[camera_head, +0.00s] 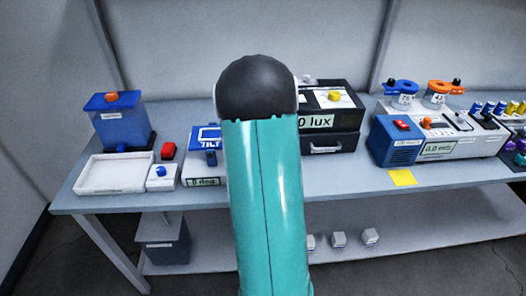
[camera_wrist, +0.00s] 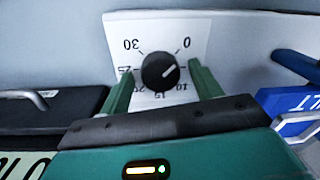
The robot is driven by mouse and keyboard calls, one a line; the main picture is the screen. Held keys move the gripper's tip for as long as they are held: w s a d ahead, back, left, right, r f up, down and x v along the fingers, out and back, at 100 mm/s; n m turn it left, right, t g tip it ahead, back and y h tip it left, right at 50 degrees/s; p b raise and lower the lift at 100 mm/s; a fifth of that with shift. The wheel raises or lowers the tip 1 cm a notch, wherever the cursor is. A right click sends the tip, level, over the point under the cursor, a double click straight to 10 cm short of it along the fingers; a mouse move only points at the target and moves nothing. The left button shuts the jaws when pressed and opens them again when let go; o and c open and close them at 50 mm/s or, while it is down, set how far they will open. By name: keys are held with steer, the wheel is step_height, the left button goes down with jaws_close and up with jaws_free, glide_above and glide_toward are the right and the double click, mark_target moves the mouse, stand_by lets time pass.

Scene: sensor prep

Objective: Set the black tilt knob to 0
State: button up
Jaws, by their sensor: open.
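The black tilt knob (camera_wrist: 160,71) stands on a white dial plate (camera_wrist: 205,30) in the wrist view. The dial's numbers appear upside down, with 0 at the upper right and 30 at the upper left. My gripper (camera_wrist: 160,74) is open, with one green finger on each side of the knob and gaps visible. In the head view, the blue TILT unit (camera_head: 204,134) has a small readout (camera_head: 204,182) in deg, its digit hard to read. My arm hides the knob and gripper there.
A black lux box (camera_head: 333,145) stands right of my arm. A white tray (camera_head: 112,176), a blue box (camera_head: 116,118) and a red button (camera_head: 168,150) lie left. In the wrist view, a blue TILT panel (camera_wrist: 290,100) and a dark box with a handle (camera_wrist: 50,108) flank the gripper.

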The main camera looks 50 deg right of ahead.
step_height(320, 180, up, 14)
steer(key=shift+s+d, duration=0.25)
steer(key=shift+d, duration=0.1)
steer(key=shift+f, duration=0.1)
stand_by(0.5)
steer(key=w+a+r+n+t, duration=0.1)
steer(key=a+r+n, duration=0.15)
steer(key=a, duration=0.95)
steer(key=w+a+r+n+t, duration=0.1)
steer(key=a+r, duration=0.2)
steer(key=a, duration=0.8)
steer(key=s+a+f+n+t, duration=0.1)
steer(key=s+a, duration=0.3)
steer(key=a, duration=0.5)
steer(key=s+a+f+n+t, duration=0.1)
steer(key=s+a, duration=0.4)
steer(key=a, duration=0.5)
steer(key=shift+s+a+f+n+t+h, duration=0.3)
steer(key=shift+n+t, duration=0.3)
steer(key=shift+n, duration=0.35)
